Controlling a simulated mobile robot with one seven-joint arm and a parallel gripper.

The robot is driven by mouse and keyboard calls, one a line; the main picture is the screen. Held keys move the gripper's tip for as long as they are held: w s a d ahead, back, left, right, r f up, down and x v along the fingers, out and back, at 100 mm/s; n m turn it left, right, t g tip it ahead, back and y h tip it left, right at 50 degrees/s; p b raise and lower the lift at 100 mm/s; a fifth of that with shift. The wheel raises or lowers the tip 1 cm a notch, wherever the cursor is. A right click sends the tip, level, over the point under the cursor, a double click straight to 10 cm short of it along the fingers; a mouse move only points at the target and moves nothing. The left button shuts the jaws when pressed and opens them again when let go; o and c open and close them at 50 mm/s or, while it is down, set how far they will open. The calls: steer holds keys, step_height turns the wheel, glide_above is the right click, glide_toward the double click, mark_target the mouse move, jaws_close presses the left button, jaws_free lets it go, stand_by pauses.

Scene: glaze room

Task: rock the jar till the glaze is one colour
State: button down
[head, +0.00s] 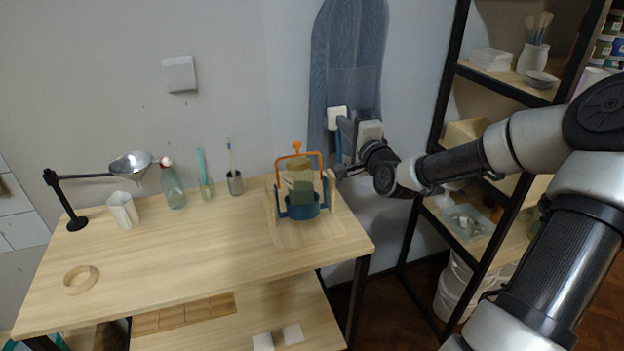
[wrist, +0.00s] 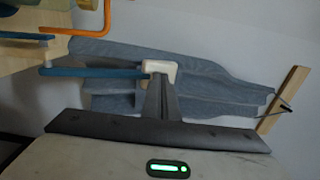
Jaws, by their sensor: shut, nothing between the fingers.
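The glaze jar (head: 300,181) sits in a blue cradle (head: 301,209) on the table, under an orange clamp frame (head: 297,149). The jar looks olive-yellow above and greener below. A blue lever (head: 338,147) stands up at the cradle's right side, with a cream knob (head: 337,118) on top. In the wrist view the lever (wrist: 95,72) runs left from the knob (wrist: 161,67). My gripper (wrist: 160,82) is shut with nothing between its fingers, its tips at the knob. I cannot tell whether they touch. Part of the orange frame (wrist: 95,30) shows top left.
The wooden table (head: 190,260) holds a funnel on a stand (head: 130,163), a white cup (head: 123,209), bottles, a brush cup (head: 235,183) and a tape ring (head: 80,279). A grey-blue apron (head: 348,50) hangs behind my gripper. A black-framed shelf (head: 445,130) stands right.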

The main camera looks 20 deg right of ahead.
steer(key=shift+w+f+b, duration=0.25)
steer(key=shift+w+b, duration=0.05)
steer(key=shift+w, duration=0.4)
steer(key=shift+w+f+b, duration=0.25)
steer(key=shift+w+b, duration=0.05)
steer(key=shift+w, duration=0.75)
